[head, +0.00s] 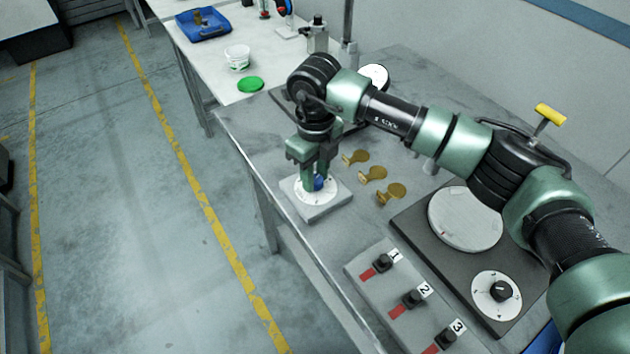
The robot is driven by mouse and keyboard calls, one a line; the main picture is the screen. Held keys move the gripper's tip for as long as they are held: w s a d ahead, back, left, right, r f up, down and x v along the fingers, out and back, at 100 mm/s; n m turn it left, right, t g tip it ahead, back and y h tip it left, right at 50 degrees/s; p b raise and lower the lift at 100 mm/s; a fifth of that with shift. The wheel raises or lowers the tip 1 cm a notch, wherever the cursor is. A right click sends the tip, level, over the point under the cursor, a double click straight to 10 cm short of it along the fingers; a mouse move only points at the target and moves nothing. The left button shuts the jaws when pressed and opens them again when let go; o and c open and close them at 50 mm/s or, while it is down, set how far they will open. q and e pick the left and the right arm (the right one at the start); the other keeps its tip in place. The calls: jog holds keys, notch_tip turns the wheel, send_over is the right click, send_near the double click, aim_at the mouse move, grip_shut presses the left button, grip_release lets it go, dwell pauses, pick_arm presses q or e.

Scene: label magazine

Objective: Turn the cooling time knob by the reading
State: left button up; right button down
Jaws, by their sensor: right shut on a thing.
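A blue knob (319,184) sits on a white round dial (331,194) on a grey square base (318,211) near the table's front edge. My right gripper (314,180) points down over this dial, its fingers shut around the blue knob, which they partly hide. A large white round gauge face (465,219) lies on a dark panel (425,243) at the right, with a small red mark near its lower left rim. Its reading is too small to make out. A black knob (499,291) sits on a smaller white dial on the same panel. My left gripper is out of view.
Several brass pieces (373,174) lie right of my gripper. A panel with black switches marked 1, 2, 3 (384,263) stands at the front. Another white disc (375,76) is partly hidden behind my arm. A blue tray (203,25) and white tub (237,57) are farther back.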

aim_at(315, 178)
jog(key=m+b, duration=0.3)
jog(key=m, duration=0.1)
jog(key=shift+m, duration=0.3)
dwell(0.3)
jog(key=c, duration=1.1)
grip_release()
jog(key=shift+o, duration=0.2)
jog(key=shift+r, duration=0.15)
notch_tip(315, 178, up, 8)
jog(key=shift+f+b, duration=0.2)
jog(key=shift+b, duration=0.65)
